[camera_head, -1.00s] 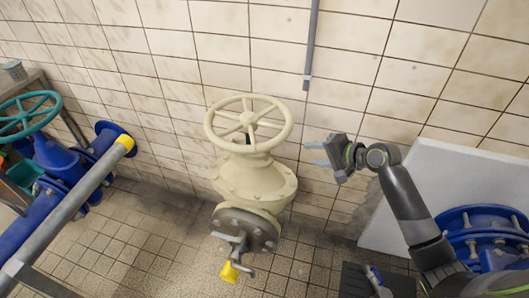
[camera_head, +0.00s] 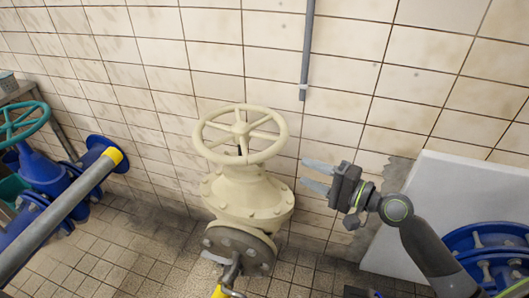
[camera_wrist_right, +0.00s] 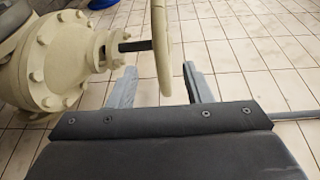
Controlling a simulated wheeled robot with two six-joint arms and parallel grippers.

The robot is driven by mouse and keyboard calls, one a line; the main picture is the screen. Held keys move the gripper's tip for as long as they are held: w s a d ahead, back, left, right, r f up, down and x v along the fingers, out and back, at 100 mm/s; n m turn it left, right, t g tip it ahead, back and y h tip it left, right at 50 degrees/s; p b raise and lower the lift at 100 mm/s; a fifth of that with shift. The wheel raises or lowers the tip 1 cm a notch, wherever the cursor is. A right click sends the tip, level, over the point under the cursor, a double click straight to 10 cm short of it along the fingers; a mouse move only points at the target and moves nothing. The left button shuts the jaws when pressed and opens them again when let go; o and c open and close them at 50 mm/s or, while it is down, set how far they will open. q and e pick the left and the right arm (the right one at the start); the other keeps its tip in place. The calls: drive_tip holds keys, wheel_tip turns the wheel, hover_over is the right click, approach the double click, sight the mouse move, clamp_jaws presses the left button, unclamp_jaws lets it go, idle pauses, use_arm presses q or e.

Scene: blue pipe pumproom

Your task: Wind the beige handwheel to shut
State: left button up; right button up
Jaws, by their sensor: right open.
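The beige handwheel (camera_head: 240,128) sits level on top of a beige valve body (camera_head: 248,190), upright in the middle of the head view. My right gripper (camera_head: 304,175) is to the right of the wheel and slightly lower in the picture, its two grey fingers pointing left. It is open and empty. In the right wrist view, the wheel rim (camera_wrist_right: 161,45) appears edge-on between my open right fingers (camera_wrist_right: 160,85), with the dark stem to its left. In the head view, a gap shows between fingertips and rim. My left gripper is not in view.
A pale panel (camera_head: 445,200) and blue flanges (camera_head: 490,250) are at right. A tiled wall with a thin vertical pipe (camera_head: 307,50) stands behind.

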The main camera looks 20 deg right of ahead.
sight(270, 157)
drive_tip(key=p+x, duration=0.1)
drive_tip(key=x, duration=1.2)
drive_tip(key=shift+w+a+f+p, duration=0.2)
drive_tip(key=shift+p, duration=0.2)
clamp_jaws()
